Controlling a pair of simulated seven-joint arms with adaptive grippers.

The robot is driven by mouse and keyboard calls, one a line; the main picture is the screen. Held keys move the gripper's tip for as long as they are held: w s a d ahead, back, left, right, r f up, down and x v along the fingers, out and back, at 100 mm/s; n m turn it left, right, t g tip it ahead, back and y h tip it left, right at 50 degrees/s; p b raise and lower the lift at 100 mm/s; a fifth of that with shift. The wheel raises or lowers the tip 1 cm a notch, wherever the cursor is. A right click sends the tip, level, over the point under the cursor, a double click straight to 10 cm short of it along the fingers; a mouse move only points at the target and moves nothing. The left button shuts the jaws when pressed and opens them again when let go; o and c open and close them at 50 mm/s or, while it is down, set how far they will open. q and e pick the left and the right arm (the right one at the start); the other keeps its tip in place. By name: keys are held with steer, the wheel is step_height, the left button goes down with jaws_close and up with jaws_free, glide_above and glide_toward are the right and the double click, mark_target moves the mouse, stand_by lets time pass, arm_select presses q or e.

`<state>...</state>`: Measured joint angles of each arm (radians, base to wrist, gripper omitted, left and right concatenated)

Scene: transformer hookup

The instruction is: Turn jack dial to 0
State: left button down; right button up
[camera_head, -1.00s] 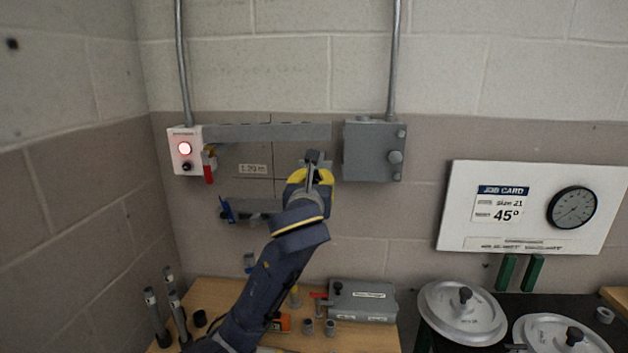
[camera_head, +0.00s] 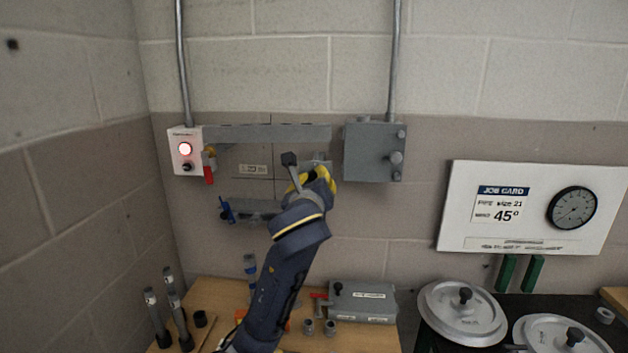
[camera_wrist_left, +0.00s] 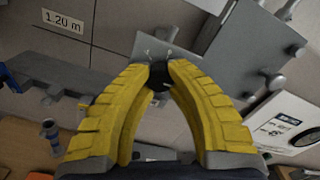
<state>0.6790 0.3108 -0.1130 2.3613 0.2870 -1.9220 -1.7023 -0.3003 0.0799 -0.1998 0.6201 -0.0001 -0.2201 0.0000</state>
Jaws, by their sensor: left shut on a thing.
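The jack dial shows in the left wrist view as a small black knob (camera_wrist_left: 159,82) in front of a grey plate (camera_wrist_left: 152,46) with fine light marks. I cannot read its setting. My left gripper (camera_wrist_left: 160,70) has yellow curved fingers closed around the knob, one fingertip on each side. In the head view, my left gripper (camera_head: 320,177) is at the wall, just left of and below the grey wall box. There the knob is hidden behind the fingers, and only the grey plate (camera_head: 321,162) shows above them. My right gripper is not in view.
A grey box (camera_head: 368,152) with a conduit is on the wall at right. A white switch box (camera_head: 185,150) with a lit red light is at left. A grey rail (camera_head: 268,132) runs above. A grey case (camera_head: 361,301) and loose fittings lie on the wooden bench below.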

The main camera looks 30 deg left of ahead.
arm_select(q)
steer(key=shift+w+d+n, duration=0.1)
steer(key=shift+d+n, duration=0.05)
steer(key=shift+n, duration=8.85)
steer(key=shift+r, duration=0.1)
steer(key=c, duration=1.4)
jaws_free()
steer(key=shift+c, duration=0.2)
steer(key=o, duration=0.4)
